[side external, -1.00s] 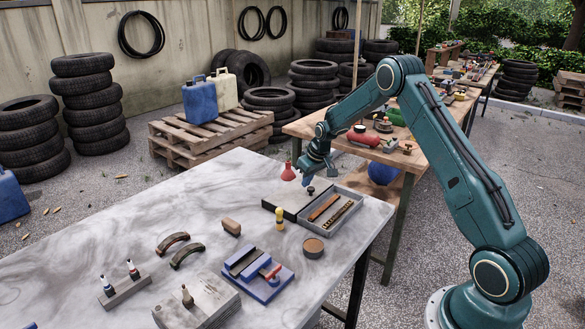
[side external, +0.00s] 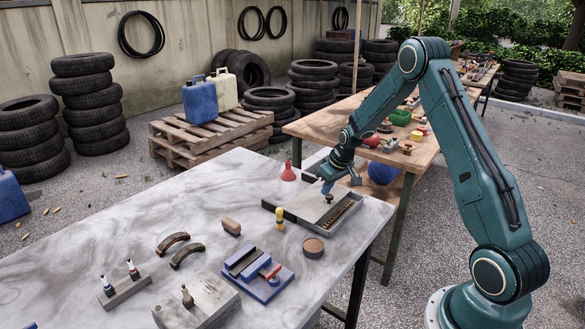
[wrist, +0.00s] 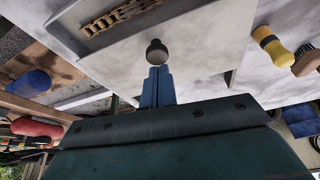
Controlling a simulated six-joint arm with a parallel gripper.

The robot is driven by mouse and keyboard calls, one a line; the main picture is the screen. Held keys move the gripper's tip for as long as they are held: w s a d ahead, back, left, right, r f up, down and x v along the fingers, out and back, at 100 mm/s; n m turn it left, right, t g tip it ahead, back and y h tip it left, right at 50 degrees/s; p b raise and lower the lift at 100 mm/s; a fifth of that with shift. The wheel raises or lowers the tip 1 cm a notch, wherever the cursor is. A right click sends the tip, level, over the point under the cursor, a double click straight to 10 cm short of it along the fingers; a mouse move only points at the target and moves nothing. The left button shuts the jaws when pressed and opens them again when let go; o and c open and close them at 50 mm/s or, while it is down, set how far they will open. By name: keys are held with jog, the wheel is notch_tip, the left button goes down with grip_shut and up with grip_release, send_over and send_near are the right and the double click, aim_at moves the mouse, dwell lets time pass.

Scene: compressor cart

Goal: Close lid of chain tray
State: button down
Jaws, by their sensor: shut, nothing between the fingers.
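The chain tray (side external: 347,228) is a grey rectangular box near the right end of the marble-topped table. Its flat pale lid (side external: 312,208) lies across the middle of it and has a dark round knob (side external: 329,198). A strip of brass-coloured chain (side external: 341,214) shows uncovered at the right side; it also appears in the wrist view (wrist: 122,14). My gripper (side external: 327,187) is shut and empty, its blue fingertips right at the knob (wrist: 156,50). In the wrist view the fingertips (wrist: 157,72) sit just behind the knob, apparently against it.
A yellow-handled tool (side external: 280,219) and a round brown tin (side external: 313,247) stand close in front of the tray. A red funnel-shaped item (side external: 288,172) stands behind it. A blue vise-like fixture (side external: 258,272) is nearer the front. A wooden table (side external: 320,125) stands beyond.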

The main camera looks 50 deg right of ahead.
jog(key=shift+s, duration=2.9)
jog(key=shift+f, duration=0.1)
jog(key=shift+w+d+r, duration=0.1)
jog(key=shift+w+r, duration=0.1)
jog(key=shift+w, duration=0.65)
jog(key=shift+w+d+r, duration=0.1)
jog(key=shift+w+r, duration=0.1)
jog(key=shift+w, duration=0.6)
jog(key=shift+w+r, duration=0.1)
jog(key=shift+w, duration=0.4)
jog(key=v, duration=1)
jog(key=shift+s+r, duration=0.1)
